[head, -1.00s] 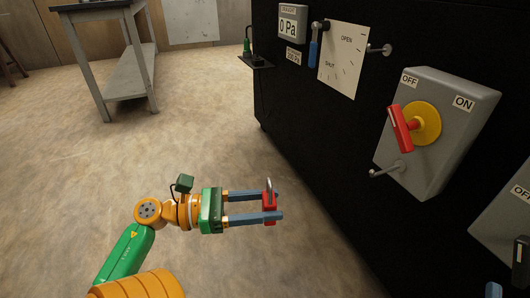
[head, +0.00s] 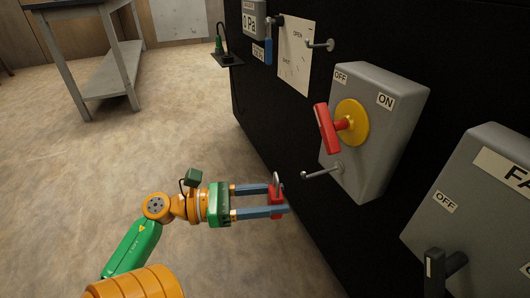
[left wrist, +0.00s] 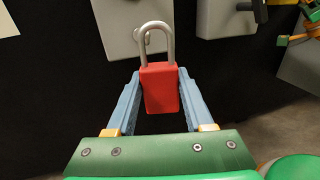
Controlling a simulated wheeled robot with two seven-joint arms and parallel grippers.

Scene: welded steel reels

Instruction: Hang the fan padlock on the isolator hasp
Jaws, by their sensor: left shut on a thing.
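My left gripper (head: 282,203) is shut on a red padlock (head: 277,207), which is upright with its steel shackle on top. The left wrist view shows the padlock (left wrist: 160,90) between both blue fingers. The isolator (head: 378,140) is a grey box with a red handle on a yellow disc, the handle turned to the OFF side. The hasp (head: 323,173), a metal peg with a knobbed tip, sticks out at its lower left. The padlock is left of and a little below the peg tip, apart from it. In the left wrist view the hasp (left wrist: 148,38) shows through the shackle loop.
A second grey box (head: 480,190) with a black handle and partly cut label stands at right. A similar peg (head: 320,45) sits beside the white OPEN/SHUT plate (head: 295,58). A grey bench (head: 95,60) stands far left. The floor between is clear.

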